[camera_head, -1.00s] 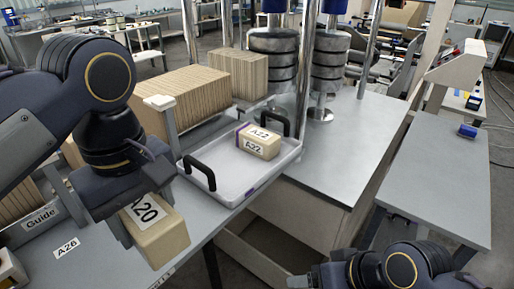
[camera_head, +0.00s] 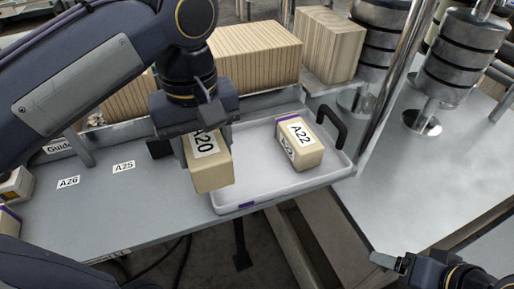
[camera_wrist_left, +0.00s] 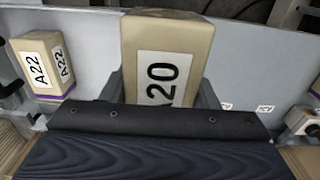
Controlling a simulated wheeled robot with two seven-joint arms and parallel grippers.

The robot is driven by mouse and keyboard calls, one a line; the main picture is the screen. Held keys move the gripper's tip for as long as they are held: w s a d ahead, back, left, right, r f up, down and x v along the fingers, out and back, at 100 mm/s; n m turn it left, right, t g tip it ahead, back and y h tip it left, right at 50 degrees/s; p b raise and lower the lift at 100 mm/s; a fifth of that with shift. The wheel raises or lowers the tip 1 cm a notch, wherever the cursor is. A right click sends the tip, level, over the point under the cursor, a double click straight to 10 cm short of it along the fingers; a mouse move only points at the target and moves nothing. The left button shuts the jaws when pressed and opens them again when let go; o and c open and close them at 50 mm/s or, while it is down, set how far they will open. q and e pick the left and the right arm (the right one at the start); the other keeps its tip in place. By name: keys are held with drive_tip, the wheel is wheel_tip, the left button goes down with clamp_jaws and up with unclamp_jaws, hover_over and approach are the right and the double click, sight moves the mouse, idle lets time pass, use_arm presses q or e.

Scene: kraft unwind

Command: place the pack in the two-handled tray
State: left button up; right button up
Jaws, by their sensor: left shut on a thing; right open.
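My left gripper (camera_head: 205,155) is shut on the tan pack marked A20 (camera_head: 213,176). It holds this pack over the left end of the white two-handled tray (camera_head: 258,195); whether the pack touches the tray I cannot tell. In the left wrist view the A20 pack (camera_wrist_left: 165,45) sits between the two fingers. A second pack marked A22 (camera_head: 301,146) lies in the right part of the tray, and it also shows in the left wrist view (camera_wrist_left: 42,65). The tray's right black handle (camera_head: 333,127) is clear; the left one is mostly hidden behind my gripper. My right gripper (camera_head: 388,262) is at the lower right, open and empty.
Rows of brown kraft stock (camera_head: 255,55) stand behind the tray. A chrome post (camera_head: 393,85) and stacked metal rollers (camera_head: 455,60) rise to the right. Labels A25 (camera_head: 124,167) and A26 (camera_head: 68,182) mark bare grey bench at left. Another pack (camera_head: 8,222) is at the left edge.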

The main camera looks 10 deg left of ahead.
use_arm(q)
drive_tip(key=w+d+f, duration=0.1)
drive_tip(key=w+f, duration=0.1)
drive_tip(key=w, duration=0.3)
drive_tip(key=p, duration=0.1)
hover_over(242, 165)
drive_tip(key=f, duration=0.3)
drive_tip(key=s+f, duration=0.1)
drive_tip(key=f, duration=0.1)
drive_tip(key=shift+a, duration=0.15)
drive_tip(key=shift+w+f+p, duration=0.3)
drive_tip(key=shift+w+f, duration=0.15)
drive_tip(key=shift+w+d+f, duration=0.1)
drive_tip(key=shift+d+f, duration=0.1)
drive_tip(key=shift+f, duration=1.5)
drive_tip(key=shift+f, duration=0.1)
drive_tip(key=o, duration=1.1)
